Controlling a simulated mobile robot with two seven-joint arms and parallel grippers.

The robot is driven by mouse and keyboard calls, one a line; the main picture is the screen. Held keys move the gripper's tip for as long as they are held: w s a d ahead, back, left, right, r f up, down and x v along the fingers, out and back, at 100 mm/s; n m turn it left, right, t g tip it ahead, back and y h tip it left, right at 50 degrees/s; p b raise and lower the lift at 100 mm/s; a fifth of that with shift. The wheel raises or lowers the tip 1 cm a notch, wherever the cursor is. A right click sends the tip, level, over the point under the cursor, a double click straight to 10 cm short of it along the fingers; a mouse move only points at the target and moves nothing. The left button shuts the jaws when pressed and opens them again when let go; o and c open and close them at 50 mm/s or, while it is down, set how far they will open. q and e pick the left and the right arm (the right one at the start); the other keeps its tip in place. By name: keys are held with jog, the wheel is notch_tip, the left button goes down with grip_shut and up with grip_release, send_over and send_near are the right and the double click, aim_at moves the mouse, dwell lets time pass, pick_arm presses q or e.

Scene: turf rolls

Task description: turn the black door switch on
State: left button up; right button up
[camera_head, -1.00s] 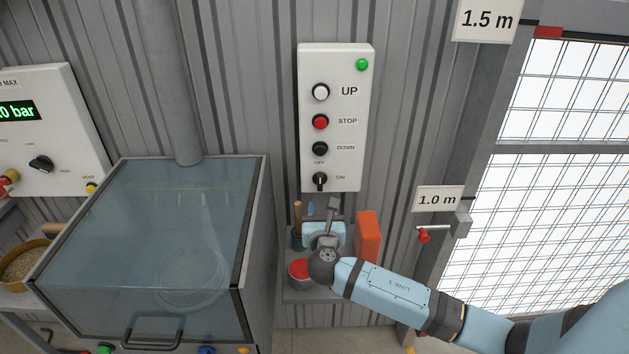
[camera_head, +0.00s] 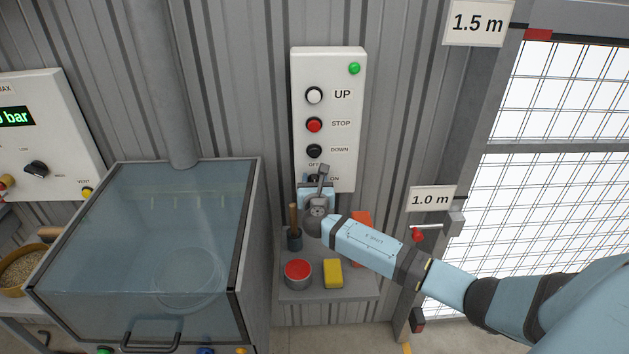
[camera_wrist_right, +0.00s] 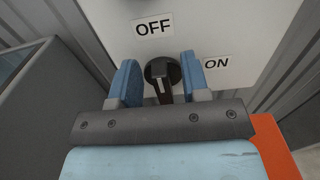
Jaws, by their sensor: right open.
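The black door switch (camera_wrist_right: 165,92) is a round knob with a bar handle at the bottom of the white control panel (camera_head: 346,120). In the right wrist view its handle runs roughly up and down, with a pale line on it. The OFF label (camera_wrist_right: 154,26) is above it and the ON label (camera_wrist_right: 216,63) to its right. My right gripper (camera_wrist_right: 160,68) is open, with one blue finger on each side of the knob; I cannot tell whether they touch it. In the head view the right gripper (camera_head: 314,184) hides most of the switch. My left gripper is not in view.
Above the switch are a black DOWN button (camera_head: 314,151), a red STOP button (camera_head: 314,125) and a white UP button (camera_head: 314,95). Below, a shelf holds a red-topped can (camera_head: 298,271), a yellow block (camera_head: 333,273) and an orange block (camera_head: 361,220). A glass-topped cabinet (camera_head: 253,215) stands left.

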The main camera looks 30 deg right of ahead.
grip_shut()
